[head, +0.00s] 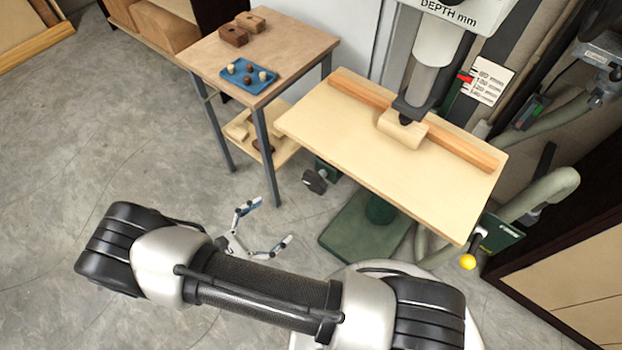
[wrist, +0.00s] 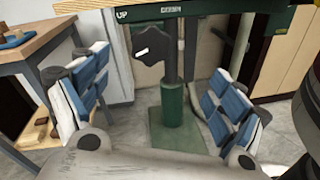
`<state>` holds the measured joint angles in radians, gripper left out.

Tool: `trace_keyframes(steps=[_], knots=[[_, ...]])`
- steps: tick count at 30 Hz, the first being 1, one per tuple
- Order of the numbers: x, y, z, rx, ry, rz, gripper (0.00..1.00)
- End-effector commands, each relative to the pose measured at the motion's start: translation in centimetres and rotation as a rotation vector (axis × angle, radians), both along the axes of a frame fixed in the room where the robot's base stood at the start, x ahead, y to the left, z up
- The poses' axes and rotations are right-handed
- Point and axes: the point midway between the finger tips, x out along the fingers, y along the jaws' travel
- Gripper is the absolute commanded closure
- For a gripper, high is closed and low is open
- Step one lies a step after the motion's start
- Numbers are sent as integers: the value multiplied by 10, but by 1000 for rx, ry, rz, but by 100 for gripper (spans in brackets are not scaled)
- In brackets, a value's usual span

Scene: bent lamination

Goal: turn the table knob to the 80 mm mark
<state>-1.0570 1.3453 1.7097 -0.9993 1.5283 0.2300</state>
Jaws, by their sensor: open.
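The table knob (wrist: 152,50) is black and lobed, with a white mark, on the drill press under its table; it also shows in the head view (head: 315,181) below the table's left part. My gripper (head: 265,226) is open and empty, in front of and to the left of the knob in the head view. In the wrist view its blue-padded fingers (wrist: 158,90) stand wide apart with the knob beyond them, not touched. The scale card (head: 488,82) has mm marks, and a red pointer (head: 465,77) sits near its upper part; the exact reading is too small to tell.
The pale drill table (head: 370,150) overhangs the knob, with a wooden block (head: 402,130) under the drill. A green plate marked "UP" (wrist: 150,13) is above the knob. A side table (head: 285,60) stands left. A yellow-ended crank (head: 468,262) is at right.

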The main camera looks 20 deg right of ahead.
Motion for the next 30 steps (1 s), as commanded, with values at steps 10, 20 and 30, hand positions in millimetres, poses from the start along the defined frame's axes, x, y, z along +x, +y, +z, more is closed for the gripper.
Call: trace_keyframes(steps=[10, 20, 30], knots=[[-4, 0, -33, -111, 3, 142, 11], [33, -52, -34, -109, 5, 135, 11], [74, -110, -34, -108, 4, 135, 11]])
